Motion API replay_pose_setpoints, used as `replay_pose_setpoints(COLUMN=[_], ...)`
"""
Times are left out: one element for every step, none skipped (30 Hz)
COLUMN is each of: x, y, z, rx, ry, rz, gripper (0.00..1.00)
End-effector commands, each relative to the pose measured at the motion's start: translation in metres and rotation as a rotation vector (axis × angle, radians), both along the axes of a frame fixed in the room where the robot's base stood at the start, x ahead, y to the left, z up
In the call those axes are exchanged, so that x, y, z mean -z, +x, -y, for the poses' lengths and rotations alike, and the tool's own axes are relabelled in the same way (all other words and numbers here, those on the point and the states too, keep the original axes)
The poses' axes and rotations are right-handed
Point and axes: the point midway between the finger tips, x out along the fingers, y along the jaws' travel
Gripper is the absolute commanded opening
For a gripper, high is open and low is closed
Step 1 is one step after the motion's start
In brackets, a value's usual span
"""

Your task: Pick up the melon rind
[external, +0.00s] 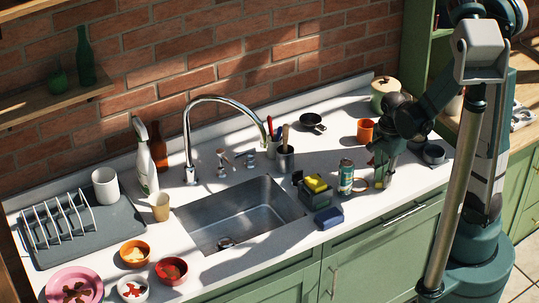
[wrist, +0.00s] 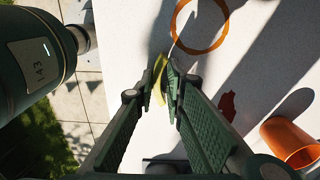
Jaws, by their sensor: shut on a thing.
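The melon rind (wrist: 158,72) shows in the wrist view as a thin curved yellow-green piece between the tips of my gripper (wrist: 168,80). My gripper is shut on it near the counter's front edge. In the external view my gripper (external: 381,181) points down at the right part of the counter, beside the can. I cannot make out the rind in that view, where the fingers cover that spot.
An orange ring (wrist: 199,24) lies just beyond the fingertips. A dark red scrap (wrist: 227,106) and an orange cup (wrist: 291,142) are to the right. A tall can (external: 346,177) stands left of my gripper. The sink (external: 240,216) and a sponge caddy (external: 313,190) lie further left.

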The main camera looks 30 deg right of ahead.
Motion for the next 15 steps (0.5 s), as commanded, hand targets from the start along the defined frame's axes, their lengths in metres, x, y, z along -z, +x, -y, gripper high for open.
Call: replay_pose_setpoints(x=[-0.001,-0.001,-0.002,-0.003,-0.004,-0.006,-0.008,-0.009,-0.011,-0.014,-0.016,-0.019,-0.022,-0.024,-0.028], y=[0.000,0.000,0.000,0.000,0.000,0.000,0.000,0.000,0.000,0.000,0.000,0.000,0.000,0.000,0.000], z=[0.000,0.000,0.000,0.000,0.000,0.000,0.000,0.000,0.000,0.000,0.000,0.000,0.000,0.000,0.000], rx=[0.000,0.000,0.000,0.000,0.000,0.000,0.000,0.000,0.000,0.000,0.000,0.000,0.000,0.000,0.000], ry=[0.000,0.000,0.000,0.000,0.000,0.000,0.000,0.000,0.000,0.000,0.000,0.000,0.000,0.000,0.000], rz=[0.000,0.000,0.000,0.000,0.000,0.000,0.000,0.000,0.000,0.000,0.000,0.000,0.000,0.000,0.000], gripper=[0.03,0.03,0.03,0.03,0.03,0.03,0.03,0.03,0.03,0.03,0.03,0.03,0.03,0.03,0.03])
